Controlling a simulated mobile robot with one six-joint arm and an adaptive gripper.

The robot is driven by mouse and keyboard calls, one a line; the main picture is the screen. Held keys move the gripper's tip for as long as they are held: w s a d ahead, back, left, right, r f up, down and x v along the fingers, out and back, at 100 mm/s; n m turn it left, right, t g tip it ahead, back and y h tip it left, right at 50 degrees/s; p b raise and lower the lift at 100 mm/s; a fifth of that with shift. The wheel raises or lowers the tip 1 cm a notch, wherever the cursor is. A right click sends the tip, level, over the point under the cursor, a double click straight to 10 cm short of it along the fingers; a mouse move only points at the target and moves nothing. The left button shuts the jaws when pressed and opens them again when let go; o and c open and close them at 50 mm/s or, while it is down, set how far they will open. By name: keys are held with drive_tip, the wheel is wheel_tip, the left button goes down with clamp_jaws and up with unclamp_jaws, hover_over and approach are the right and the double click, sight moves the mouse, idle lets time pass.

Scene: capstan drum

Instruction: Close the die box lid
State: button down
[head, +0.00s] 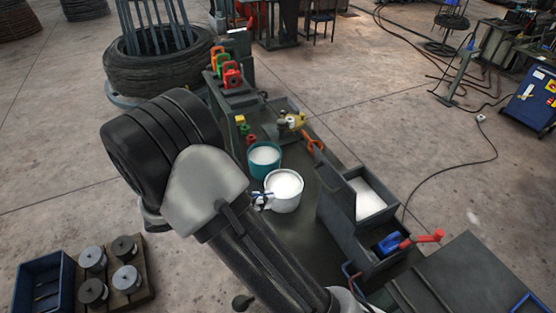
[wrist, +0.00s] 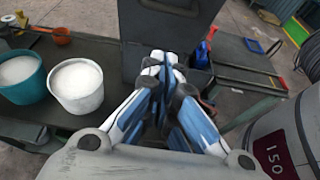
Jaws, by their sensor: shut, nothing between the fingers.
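The die box (head: 376,205) appears to be the dark grey box on the right of the bench, with white contents showing inside. A dark panel (head: 338,203), apparently its lid, stands upright along its left side, so the box is open. In the wrist view an upright dark grey panel (wrist: 165,35) fills the upper middle. My gripper (wrist: 163,65) is shut and empty, its blue and white fingers in front of that panel; I cannot tell whether they touch it. In the head view my arm hides most of the gripper; a blue and white bit (head: 262,198) shows beside the white bucket.
A white bucket (head: 285,191) and a teal bucket (head: 264,158), both with white contents, stand left of the box. A blue item (head: 388,243) and red handle (head: 428,237) are at its near side. Coloured holders (head: 232,76) stand on the bench's far end.

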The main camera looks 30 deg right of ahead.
sight(328, 189)
drive_tip(key=d+r+p+x, duration=0.1)
drive_tip(key=r+p+x, duration=0.1)
drive_tip(key=x, duration=1)
drive_tip(key=shift+d+r+p, duration=0.2)
drive_tip(key=shift+d+p, duration=0.1)
drive_tip(key=shift+d, duration=0.05)
